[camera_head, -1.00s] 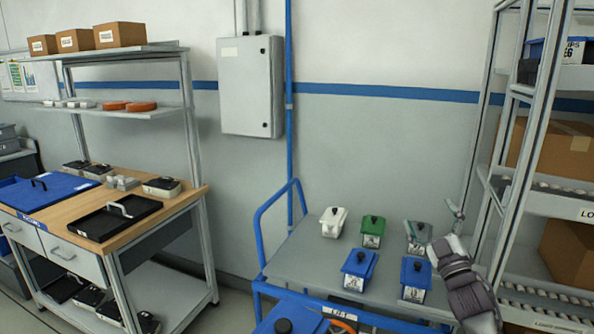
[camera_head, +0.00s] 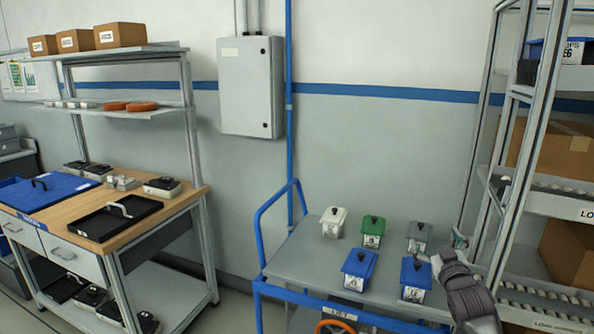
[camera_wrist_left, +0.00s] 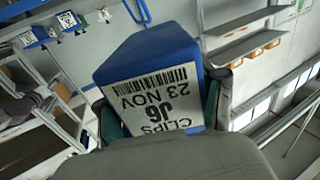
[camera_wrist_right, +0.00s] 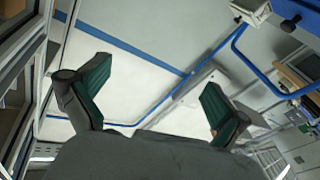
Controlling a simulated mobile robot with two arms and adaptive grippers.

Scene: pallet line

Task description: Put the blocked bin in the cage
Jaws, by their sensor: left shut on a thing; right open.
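A blue bin (camera_wrist_left: 150,60) labelled CLIPS, J6, 23 NOV is held between the fingers of my left gripper (camera_wrist_left: 160,112) in the left wrist view. That gripper and bin are outside the head view. My right gripper (camera_head: 452,245) is beside the grey bin on the trolley; the right wrist view shows its green-padded fingers (camera_wrist_right: 155,100) wide apart with nothing between them. On the trolley stand a white bin (camera_head: 333,222), a green bin (camera_head: 372,231), a grey bin (camera_head: 418,236) and two blue bins (camera_head: 359,269) (camera_head: 415,280). I cannot identify a cage.
The blue-railed trolley (camera_head: 290,262) stands before the wall, its left part bare. A roller rack (camera_head: 540,205) with cartons is close on the right. A workbench (camera_head: 150,215) with trays is at left. An orange ring (camera_head: 336,326) shows low in front.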

